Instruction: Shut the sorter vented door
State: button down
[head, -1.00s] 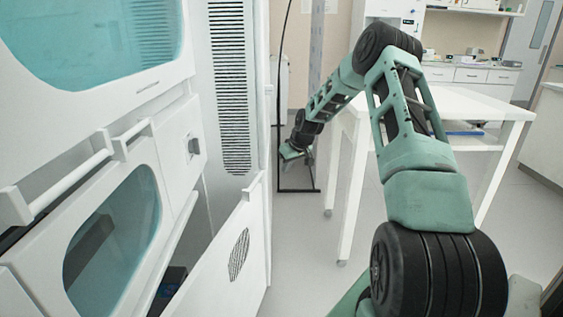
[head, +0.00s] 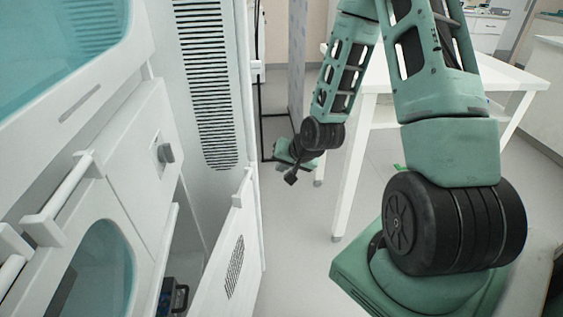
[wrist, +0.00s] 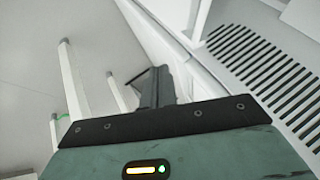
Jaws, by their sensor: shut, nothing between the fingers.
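The vented door (head: 222,277) is a white panel with a small oval slotted vent, low in the middle of the head view. It stands open, angled out from the white sorter (head: 131,140), with a dark gap on its left. My gripper (head: 291,178) is beyond the door and to its right in the head view, apart from it. In the wrist view my gripper's dark fingers (wrist: 158,88) are together and empty, beside a white panel edge. A tall slotted panel (wrist: 252,58) is to their right there. I cannot tell whether the wrist view shows the vented door.
A white table (head: 352,140) stands right of my gripper, its leg near my arm. A tall slotted panel (head: 203,80) rises behind the door. White bar handles (head: 62,200) stick out at left. A dark box (head: 174,297) shows in the opening. Grey floor is free between door and table.

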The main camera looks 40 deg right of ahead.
jog(key=w+a+f, duration=0.2)
jog(key=w+f, duration=0.3)
jog(key=w, duration=0.2)
jog(key=shift+a+f+p, duration=0.3)
jog(key=shift+w+a, duration=0.1)
jog(key=shift+w, duration=0.1)
jog(key=w+a+n, duration=0.1)
jog(key=w+a, duration=0.4)
jog(key=w+a+n+y+b, duration=0.1)
jog(key=w+a, duration=0.3)
jog(key=w, duration=0.1)
jog(key=shift+w+a+n, duration=0.3)
jog(key=shift+w+a, duration=0.1)
jog(key=shift+d, duration=0.1)
